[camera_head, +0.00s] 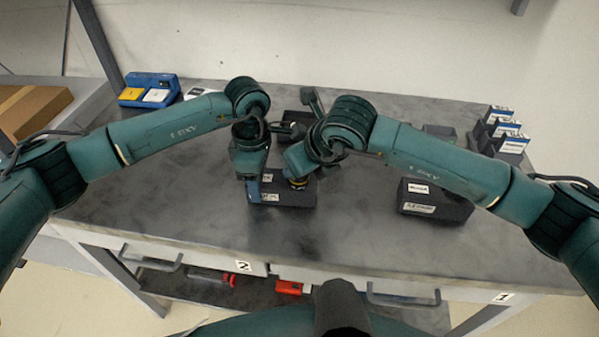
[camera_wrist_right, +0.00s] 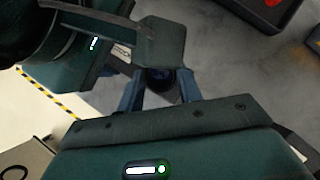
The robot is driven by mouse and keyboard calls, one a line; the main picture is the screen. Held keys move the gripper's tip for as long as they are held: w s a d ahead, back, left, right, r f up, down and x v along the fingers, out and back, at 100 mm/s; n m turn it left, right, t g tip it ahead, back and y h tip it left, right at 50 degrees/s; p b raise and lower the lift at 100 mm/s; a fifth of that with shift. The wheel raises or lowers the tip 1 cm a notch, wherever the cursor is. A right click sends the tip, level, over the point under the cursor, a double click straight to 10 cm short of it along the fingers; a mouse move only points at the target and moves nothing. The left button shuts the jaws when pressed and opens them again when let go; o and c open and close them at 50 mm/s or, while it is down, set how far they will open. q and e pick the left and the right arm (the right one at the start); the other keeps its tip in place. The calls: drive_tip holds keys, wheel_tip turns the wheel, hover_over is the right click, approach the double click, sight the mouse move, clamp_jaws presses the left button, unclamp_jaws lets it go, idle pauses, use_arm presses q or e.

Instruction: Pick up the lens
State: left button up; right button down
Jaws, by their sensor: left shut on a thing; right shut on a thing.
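The lens (camera_wrist_right: 160,80) is a small dark round piece between the blue fingers of my right gripper (camera_wrist_right: 158,90) in the right wrist view. The right gripper is shut on it. In the head view my right gripper (camera_head: 298,182) points down over a dark bin (camera_head: 290,198) at the table's middle, and the lens is hard to make out there. My left gripper (camera_head: 254,190) points down at the bin's left side, its blue fingers over the left edge. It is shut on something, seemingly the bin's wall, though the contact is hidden.
Another dark labelled bin (camera_head: 434,201) stands to the right. Several small boxes (camera_head: 503,130) stand at the far right, and a blue case (camera_head: 150,90) at the back left. A cardboard box (camera_head: 30,108) lies further left. The table's front is clear.

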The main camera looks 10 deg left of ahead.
drive_tip(key=shift+r, duration=0.15)
drive_tip(key=shift+r, duration=0.35)
wheel_tip(320, 180, up, 3)
drive_tip(key=shift+f, duration=0.2)
drive_tip(key=s+d, duration=1.2)
drive_tip(key=s, duration=0.1)
drive_tip(key=shift+d, duration=0.15)
drive_tip(key=shift+s, duration=0.1)
use_arm(q)
drive_tip(key=o, duration=1.1)
wheel_tip(320, 180, up, 12)
